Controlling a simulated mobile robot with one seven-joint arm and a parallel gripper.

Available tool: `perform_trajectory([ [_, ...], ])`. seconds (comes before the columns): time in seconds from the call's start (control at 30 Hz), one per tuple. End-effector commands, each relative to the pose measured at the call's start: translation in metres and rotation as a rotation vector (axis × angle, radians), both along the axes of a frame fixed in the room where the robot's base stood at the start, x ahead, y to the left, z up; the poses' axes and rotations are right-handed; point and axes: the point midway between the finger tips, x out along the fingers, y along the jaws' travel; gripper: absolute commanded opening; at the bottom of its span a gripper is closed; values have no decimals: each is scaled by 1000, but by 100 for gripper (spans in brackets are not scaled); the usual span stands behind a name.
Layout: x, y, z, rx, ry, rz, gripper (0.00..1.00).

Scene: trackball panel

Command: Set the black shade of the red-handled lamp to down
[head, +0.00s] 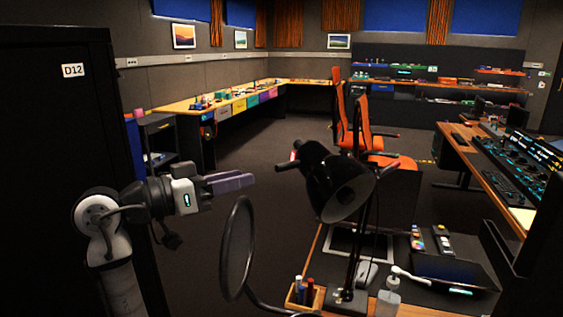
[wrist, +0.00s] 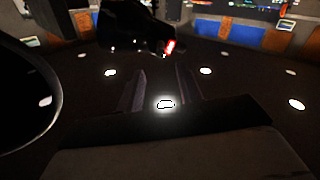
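The black lamp shade (head: 327,178) is tilted, its open mouth facing down and toward the lower right in the head view, on a thin dark stand at the desk. A short dark handle with a reddish end (head: 297,144) sticks out at its upper left. In the wrist view, the dark lamp head is at the top with a bright red piece (wrist: 169,47). My gripper (head: 248,181) is left of the lamp, pointing at it, with a gap between. In the wrist view, its two fingers (wrist: 160,82) are apart with nothing between them.
A dark cabinet (head: 60,150) stands at left. Orange chairs (head: 365,130) stand behind.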

Motion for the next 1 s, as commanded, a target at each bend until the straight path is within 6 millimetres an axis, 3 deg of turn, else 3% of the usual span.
perform_trajectory([
  [0.3,36,-59,3,-1,2,-2,36],
  [0.5,52,-83,2,-1,-1,0,36],
  [0.93,58,-93,0,-1,-2,2,36],
  [1.0,58,-93,0,-1,-2,2,30],
])
